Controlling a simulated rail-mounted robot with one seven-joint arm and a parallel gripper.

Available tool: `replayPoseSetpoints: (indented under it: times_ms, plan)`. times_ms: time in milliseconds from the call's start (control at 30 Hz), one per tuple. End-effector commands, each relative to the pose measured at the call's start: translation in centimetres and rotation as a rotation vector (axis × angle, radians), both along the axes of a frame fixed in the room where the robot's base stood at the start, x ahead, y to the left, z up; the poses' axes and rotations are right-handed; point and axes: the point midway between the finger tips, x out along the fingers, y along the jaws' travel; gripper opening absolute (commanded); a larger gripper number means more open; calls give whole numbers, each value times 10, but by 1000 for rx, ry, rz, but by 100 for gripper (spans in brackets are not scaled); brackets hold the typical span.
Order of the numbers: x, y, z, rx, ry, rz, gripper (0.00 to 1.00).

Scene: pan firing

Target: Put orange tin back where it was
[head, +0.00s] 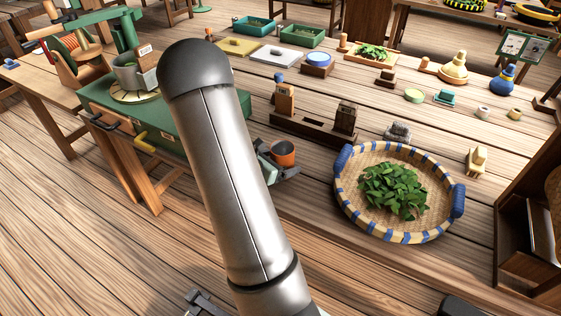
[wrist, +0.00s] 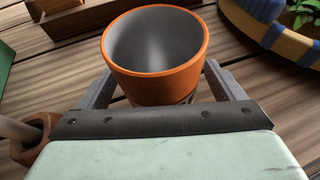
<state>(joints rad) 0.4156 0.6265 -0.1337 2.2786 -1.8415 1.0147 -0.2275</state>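The orange tin (head: 282,154) has a grey inside and looks empty. In the wrist view the tin (wrist: 155,75) stands between both fingers of my gripper (wrist: 157,88), its open top facing up toward the camera. The fingers sit close against its two sides, and its lower part is partly hidden by the gripper body. In the head view my gripper (head: 277,170) is partly hidden behind my arm, between the green-topped bench and the woven basket. I cannot tell how high the tin is above the wood.
A woven basket of green leaves (head: 408,215) with blue-wrapped handles lies to the right. A dark wooden rack (head: 315,129) with upright blocks is behind the tin. Small pots and trays stand farther back.

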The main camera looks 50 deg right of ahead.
Motion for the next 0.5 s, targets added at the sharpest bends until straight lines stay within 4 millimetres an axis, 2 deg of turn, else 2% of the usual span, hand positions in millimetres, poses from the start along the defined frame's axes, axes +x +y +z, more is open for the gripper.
replayPoseSetpoints:
  times_ms: [267,500]
  plan:
    - [0,1,6,0,0,1,88]
    - [8,43,22,-2,-3,6,88]
